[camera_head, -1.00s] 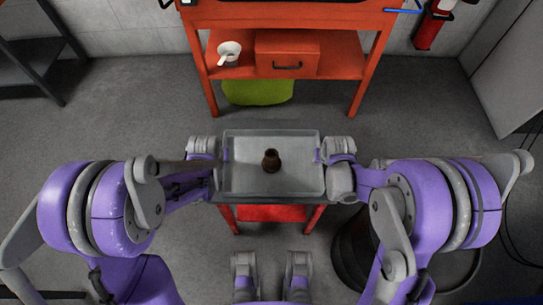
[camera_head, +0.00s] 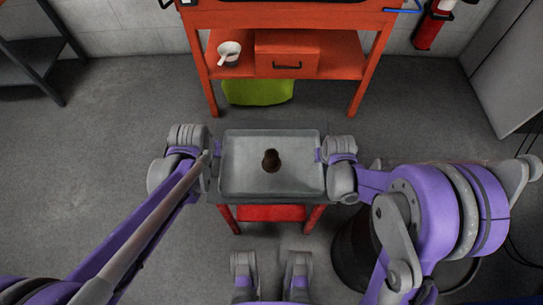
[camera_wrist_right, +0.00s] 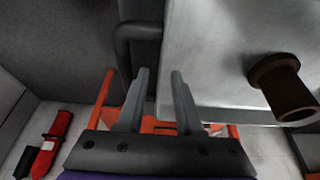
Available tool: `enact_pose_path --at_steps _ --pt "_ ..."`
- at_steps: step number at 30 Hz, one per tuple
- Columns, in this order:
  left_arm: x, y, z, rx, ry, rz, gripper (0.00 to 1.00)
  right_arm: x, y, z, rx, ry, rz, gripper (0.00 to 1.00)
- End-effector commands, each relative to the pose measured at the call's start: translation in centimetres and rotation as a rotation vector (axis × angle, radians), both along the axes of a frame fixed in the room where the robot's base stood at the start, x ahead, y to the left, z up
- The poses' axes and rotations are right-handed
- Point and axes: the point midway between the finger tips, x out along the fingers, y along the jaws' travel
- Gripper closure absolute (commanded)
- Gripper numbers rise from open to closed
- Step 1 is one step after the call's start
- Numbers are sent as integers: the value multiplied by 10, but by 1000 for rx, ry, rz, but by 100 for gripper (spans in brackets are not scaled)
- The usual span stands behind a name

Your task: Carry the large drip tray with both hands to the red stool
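The large drip tray (camera_head: 235,180) is a shallow grey rectangular pan. It appears to rest level on the red stool (camera_head: 270,213), whose lower parts show below it. A small dark brown cylindrical part (camera_head: 271,160) stands in the tray and also shows in the right wrist view (camera_wrist_right: 285,88). My left gripper (camera_head: 216,152) is at the tray's left side; its fingers are too small to read. My right gripper (camera_head: 319,156) is at the tray's right side. In the right wrist view its two fingers (camera_wrist_right: 160,73) are apart beside the tray wall (camera_wrist_right: 230,113), with a visible gap.
A red workbench (camera_head: 288,18) stands beyond, with a red drawer box (camera_head: 287,55) and white cup (camera_head: 229,52) on its shelf. A green bin (camera_head: 257,92) is below. A dark drum (camera_head: 352,250) stands right of the stool. Floor on the left is open.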

Motion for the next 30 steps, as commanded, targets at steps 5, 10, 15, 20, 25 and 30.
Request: enact_pose_path --at_steps 5,10,15,20,25,30 --pt "0 0 0 0 0 0 65 -11 0 26 0 0 0 65" --pt "0 0 0 0 0 0 65 -22 0 55 0 0 0 65" --pt "0 0 0 0 0 0 65 -32 0 81 0 0 0 65" --pt "0 0 0 0 0 0 65 -38 0 97 0 0 0 65" --pt "0 0 0 0 0 0 65 -41 0 104 0 0 0 65" --pt "0 0 0 0 0 0 65 -41 0 104 0 0 0 65"
